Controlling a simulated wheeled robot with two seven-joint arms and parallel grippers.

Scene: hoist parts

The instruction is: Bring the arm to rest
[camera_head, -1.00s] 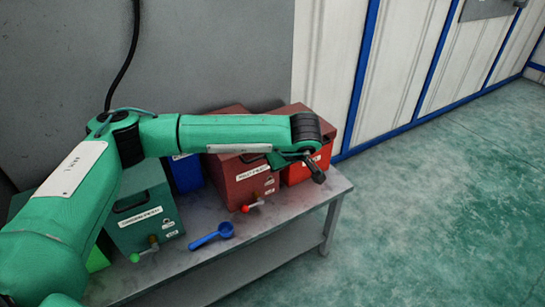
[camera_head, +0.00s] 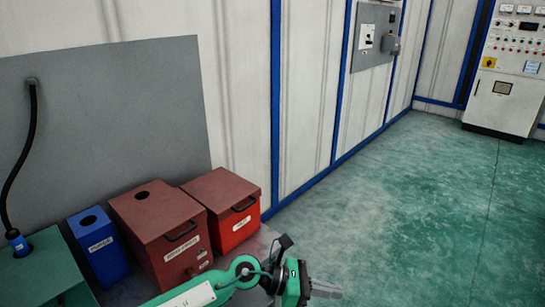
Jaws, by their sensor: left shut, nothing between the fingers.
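My green left arm comes in at the bottom of the head view, past the front of the bench. My left gripper (camera_head: 326,290) is at the bottom centre, its grey fingers pointing right, shut and empty. It is apart from the boxes, to the right of and nearer than the red box (camera_head: 236,228). The lower part of the arm is cut off by the picture's bottom edge. My right gripper is out of view.
A brown-red box (camera_head: 165,243), a blue box (camera_head: 107,262) and a green box (camera_head: 40,280) stand left along the wall. A wall switch panel (camera_head: 373,35) and a control cabinet (camera_head: 505,100) are at the back. Green floor at right is clear.

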